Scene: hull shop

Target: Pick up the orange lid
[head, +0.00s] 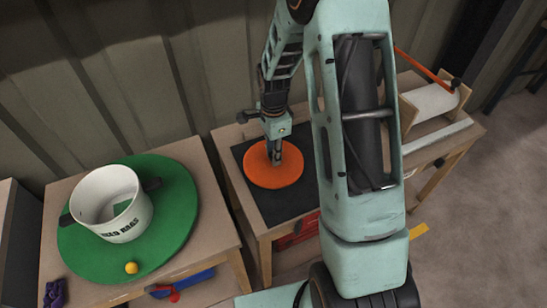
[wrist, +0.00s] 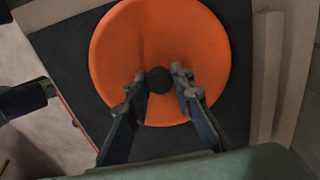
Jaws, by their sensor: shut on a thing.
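The orange lid (head: 262,174) is a round disc over a black mat (head: 283,205) on the wooden table at the middle. In the wrist view the lid (wrist: 160,40) fills the upper middle, with a dark round knob (wrist: 159,80) at its centre. My gripper (head: 275,157) points down at the lid's centre. In the wrist view its two fingers (wrist: 160,84) are on either side of the knob, shut on it. I cannot tell whether the lid touches the mat.
On the left table a green round board (head: 165,225) carries a white pot (head: 112,204) with dark handles and a small yellow ball (head: 131,267). A purple object (head: 54,293) lies at that table's front left. A paper roll (head: 432,103) is at the back right. A corrugated wall stands behind.

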